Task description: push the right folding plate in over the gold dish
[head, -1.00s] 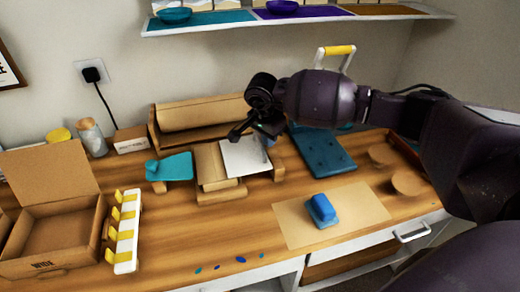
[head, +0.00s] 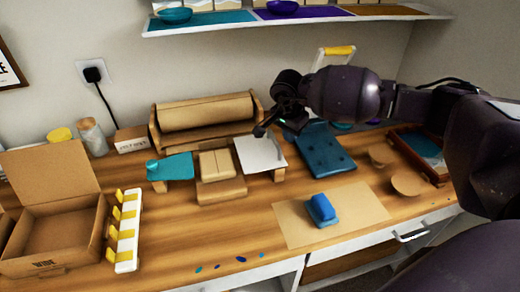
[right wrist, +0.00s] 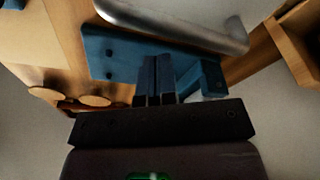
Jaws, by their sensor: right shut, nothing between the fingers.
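The right folding plate (head: 262,153) is a pale, whitish flat plate. It lies to the right of the wooden block stand (head: 217,166), on a small wooden support, and leaves the stand's top uncovered. The left folding plate (head: 174,168) is teal and lies out to the left of the stand. I cannot pick out a gold dish; only tan surfaces show at the stand. My right gripper (head: 262,131) is shut and empty, near the right plate's far edge; I cannot tell whether it touches. Its shut fingers show in the right wrist view (right wrist: 155,78). My left gripper is not in view.
A blue board (head: 325,150) lies close right of the plate. A wooden roll holder (head: 205,112) stands behind. A blue block (head: 321,209) sits on a tan sheet (head: 360,205) in front. An open cardboard box (head: 55,240) and a yellow-clipped white rack (head: 126,232) stand left.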

